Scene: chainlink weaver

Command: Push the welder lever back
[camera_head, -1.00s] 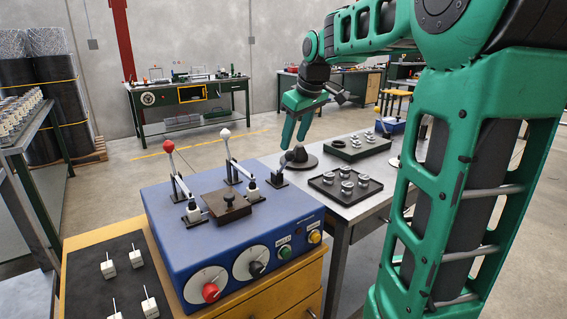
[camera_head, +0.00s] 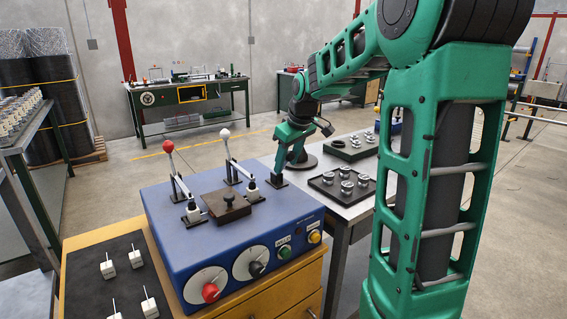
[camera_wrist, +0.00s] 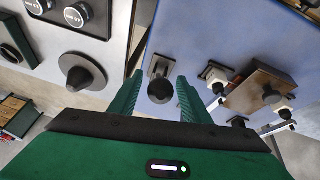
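The blue welder box (camera_head: 170,205) stands on a wooden cabinet. At its far right corner is a short lever with a black ball knob; its base (camera_head: 279,180) shows in the head view, but the knob is largely hidden by my gripper (camera_head: 286,162). In the wrist view the black knob (camera_wrist: 158,92) lies between the two green fingers of my gripper (camera_wrist: 161,82). The fingers are apart, with a gap visible on both sides of the knob. A red-ball lever (camera_head: 168,147) and a white-ball lever (camera_head: 225,134) stand upright on the box.
A brown block (camera_head: 226,205) sits on the box between the levers. A metal table (camera_head: 340,197) on the right holds a black tray (camera_head: 322,186) of round parts and a round dark base with a cone (camera_wrist: 82,72). A black mat with white pieces lies at left.

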